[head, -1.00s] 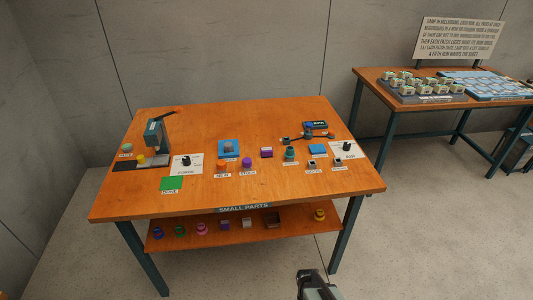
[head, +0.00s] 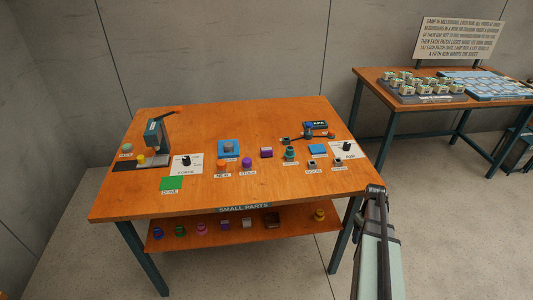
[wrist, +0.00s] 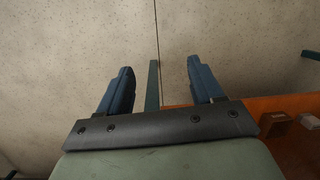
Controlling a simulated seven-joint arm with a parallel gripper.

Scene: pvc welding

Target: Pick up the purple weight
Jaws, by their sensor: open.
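Several purple things show in the head view, and I cannot tell for sure which is the purple weight. A blue-purple knobbed piece (head: 157,232) stands at the left end of the lower shelf. A purple piece (head: 225,225) sits mid-shelf, a purple cylinder (head: 247,162) stands on the tabletop, and a purple block (head: 266,153) lies right of it. My gripper (head: 375,188) is by the table's front right corner, far right of the shelf pieces. In the wrist view my gripper (wrist: 160,80) has its two blue fingers apart with nothing between them.
The orange table (head: 290,190) carries a press (head: 157,135) and labelled parts. Its lower shelf (head: 180,242) also holds green, pink, brown and yellow pieces. The table leg (head: 343,235) is close to my arm. Open floor lies in front. A second table (head: 450,104) stands back right.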

